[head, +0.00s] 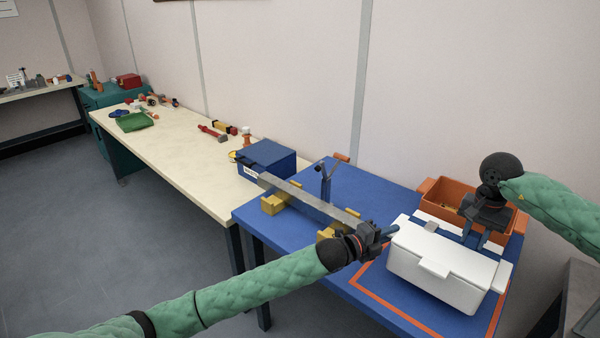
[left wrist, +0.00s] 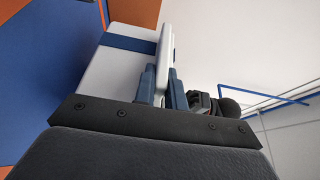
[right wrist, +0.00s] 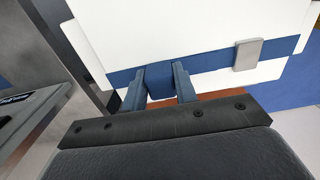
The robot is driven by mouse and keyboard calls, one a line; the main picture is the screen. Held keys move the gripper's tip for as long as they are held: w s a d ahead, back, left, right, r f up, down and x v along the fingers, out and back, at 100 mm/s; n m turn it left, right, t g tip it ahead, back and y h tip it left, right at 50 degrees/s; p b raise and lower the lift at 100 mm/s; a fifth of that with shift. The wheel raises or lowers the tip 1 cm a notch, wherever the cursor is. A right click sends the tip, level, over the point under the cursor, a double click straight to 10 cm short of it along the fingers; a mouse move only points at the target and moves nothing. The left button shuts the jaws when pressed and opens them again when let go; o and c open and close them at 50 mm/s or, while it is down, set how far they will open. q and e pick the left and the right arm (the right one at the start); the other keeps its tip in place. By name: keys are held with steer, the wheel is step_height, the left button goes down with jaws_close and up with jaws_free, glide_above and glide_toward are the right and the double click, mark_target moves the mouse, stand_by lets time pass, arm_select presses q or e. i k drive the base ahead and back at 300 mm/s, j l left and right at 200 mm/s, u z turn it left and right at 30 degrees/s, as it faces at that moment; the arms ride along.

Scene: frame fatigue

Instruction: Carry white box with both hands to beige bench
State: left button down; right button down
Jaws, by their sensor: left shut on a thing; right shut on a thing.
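The white box (head: 436,268) sits on the blue table (head: 340,195), inside an orange outline, with a blue strap across its lid. My left gripper (head: 388,232) is shut on the box's left end; in the left wrist view, its fingers (left wrist: 163,88) clasp a thin white part of the box (left wrist: 115,65). My right gripper (head: 478,238) is shut at the box's far right side; in the right wrist view, its fingers (right wrist: 160,85) close around a blue piece at the box's edge (right wrist: 180,30). The beige bench (head: 170,150) stands to the left, along the wall.
An orange bin (head: 440,200) stands behind the box. A metal bar on yellow blocks (head: 275,203) and a blue case (head: 266,158) lie left of it. Red tools (head: 213,132) and a green cloth (head: 135,122) are on the bench; its near front part is clear. Open floor lies in front.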

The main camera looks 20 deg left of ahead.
mark_target(156, 138)
steer(key=k, duration=0.5)
steer(key=k+u, duration=0.15)
steer(key=u, duration=0.6)
steer(key=i+u, duration=0.1)
steer(key=u, duration=0.95)
steer(key=i+l, duration=0.15)
steer(key=i, duration=0.35)
steer(key=i+l, duration=0.15)
steer(key=i, duration=0.4)
steer(key=i+l, duration=0.15)
steer(key=i, duration=0.35)
steer(key=i+l+u, duration=0.1)
steer(key=i, duration=2.4)
steer(key=i+z, duration=0.4)
steer(key=i, duration=0.15)
